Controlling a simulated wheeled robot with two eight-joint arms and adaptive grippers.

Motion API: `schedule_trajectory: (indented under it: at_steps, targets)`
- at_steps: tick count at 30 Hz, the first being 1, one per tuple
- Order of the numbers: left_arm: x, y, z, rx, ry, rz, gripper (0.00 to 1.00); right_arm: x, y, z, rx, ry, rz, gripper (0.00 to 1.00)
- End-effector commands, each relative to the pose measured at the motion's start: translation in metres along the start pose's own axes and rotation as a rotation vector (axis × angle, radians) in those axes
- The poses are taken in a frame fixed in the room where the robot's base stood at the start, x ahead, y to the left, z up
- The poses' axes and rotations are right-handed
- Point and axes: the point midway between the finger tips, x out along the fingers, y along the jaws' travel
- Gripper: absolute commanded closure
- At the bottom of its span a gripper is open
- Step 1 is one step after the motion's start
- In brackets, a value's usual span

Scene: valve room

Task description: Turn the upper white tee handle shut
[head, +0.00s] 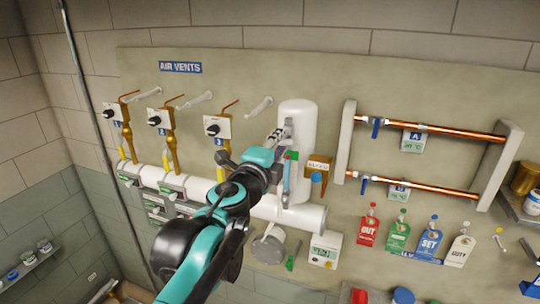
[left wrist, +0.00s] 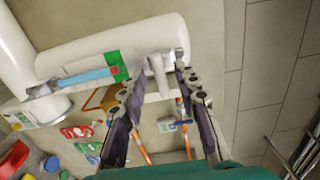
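The upper white tee handle (left wrist: 158,76) shows in the left wrist view at the upper end of a blue sight tube (left wrist: 85,78), beside a green block (left wrist: 118,67). The tube (head: 286,178) runs up the front of a white upright tank (head: 299,120) in the head view. My left gripper (head: 277,138) is at the tube's top end and partly hides the fittings there. In the left wrist view the left gripper (left wrist: 161,82) is open, with one finger on each side of the handle. I cannot tell whether they touch it. My right gripper is not in view.
Copper pipes (head: 430,133) with blue-handled valves are on the wall at right. Several coloured tags (head: 398,236) hang below them. A white box (head: 326,248) is below the tank.

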Motion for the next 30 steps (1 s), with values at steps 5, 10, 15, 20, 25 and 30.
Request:
schedule_trajectory:
  at_steps: [5, 10, 15, 20, 25, 30]
  targets:
    - [-0.038, 0.001, 0.0, 0.0, 0.0, 0.0, 0.69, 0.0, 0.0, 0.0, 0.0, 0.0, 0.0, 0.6]
    - [-0.071, 0.001, 0.0, 0.001, -0.001, 0.0, 0.69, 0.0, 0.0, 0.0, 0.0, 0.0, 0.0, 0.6]
    - [-0.092, 0.001, 0.0, 0.001, -0.001, 0.0, 0.69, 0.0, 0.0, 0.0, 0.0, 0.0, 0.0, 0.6]
    - [-0.1, 0.001, 0.0, 0.001, 0.0, 0.0, 0.69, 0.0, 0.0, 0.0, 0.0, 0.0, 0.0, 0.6]
    - [-0.101, 0.001, 0.0, 0.001, 0.0, 0.0, 0.69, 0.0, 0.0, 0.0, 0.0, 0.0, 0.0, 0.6]
    - [-0.101, 0.004, 0.001, -0.006, -0.005, 0.0, 0.69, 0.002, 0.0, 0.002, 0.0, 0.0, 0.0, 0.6]
